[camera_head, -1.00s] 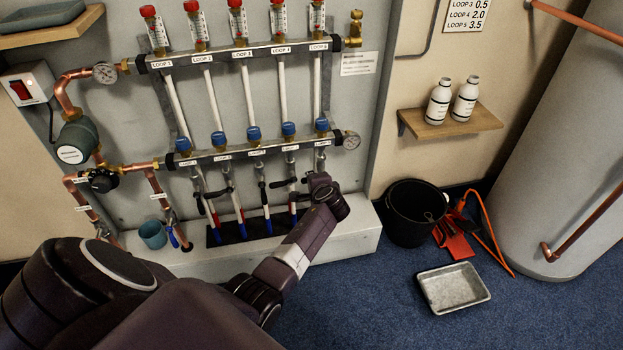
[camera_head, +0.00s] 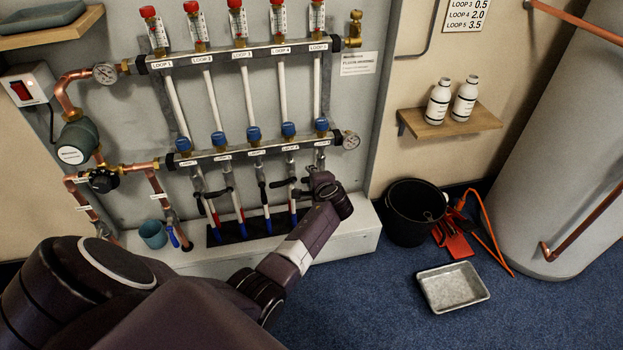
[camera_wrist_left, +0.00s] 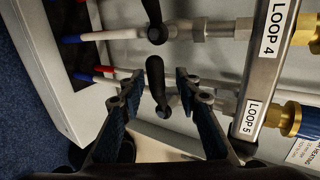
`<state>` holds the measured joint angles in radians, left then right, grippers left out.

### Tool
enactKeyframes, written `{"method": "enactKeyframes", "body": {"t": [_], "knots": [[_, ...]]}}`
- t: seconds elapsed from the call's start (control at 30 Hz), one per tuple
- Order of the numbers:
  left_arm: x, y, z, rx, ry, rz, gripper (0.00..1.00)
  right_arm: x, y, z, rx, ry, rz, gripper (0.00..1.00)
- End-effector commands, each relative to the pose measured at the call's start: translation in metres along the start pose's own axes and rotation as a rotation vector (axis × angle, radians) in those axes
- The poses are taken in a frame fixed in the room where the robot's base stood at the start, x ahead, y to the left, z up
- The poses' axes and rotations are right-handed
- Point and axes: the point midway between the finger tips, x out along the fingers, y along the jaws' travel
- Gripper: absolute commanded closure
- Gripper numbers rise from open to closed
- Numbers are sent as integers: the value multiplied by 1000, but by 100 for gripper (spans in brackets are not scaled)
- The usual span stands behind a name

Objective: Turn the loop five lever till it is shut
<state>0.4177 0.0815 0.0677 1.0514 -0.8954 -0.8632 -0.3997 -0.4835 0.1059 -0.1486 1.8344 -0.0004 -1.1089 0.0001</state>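The loop five lever (camera_wrist_left: 155,78) is a black handle on the loop five valve in the left wrist view, standing roughly across its pipe. My left gripper (camera_wrist_left: 160,82) is open, with one finger on each side of this lever; I cannot tell whether either finger touches it. The LOOP 5 label (camera_wrist_left: 252,118) is on the manifold bar to the right. In the head view my left arm reaches to the lower right end of the manifold, and its wrist hides the lever and most of the gripper. My right gripper is not in view.
The loop four lever (camera_wrist_left: 156,22) is close by, also across its pipe. The lower manifold bar (camera_head: 240,154) runs above the valves. A black bucket (camera_head: 414,212), a red dustpan (camera_head: 457,244) and a metal tray (camera_head: 452,287) are on the floor to the right.

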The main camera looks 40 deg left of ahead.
Motion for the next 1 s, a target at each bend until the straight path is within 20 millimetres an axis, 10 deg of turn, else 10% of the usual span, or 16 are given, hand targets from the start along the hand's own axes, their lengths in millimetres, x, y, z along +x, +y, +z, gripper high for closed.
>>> {"method": "enactKeyframes", "body": {"t": [0.37,1.0], "knots": [[-14,2,0,-2,0,1,69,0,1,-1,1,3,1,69],[-111,2,0,0,1,2,69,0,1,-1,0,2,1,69]]}}
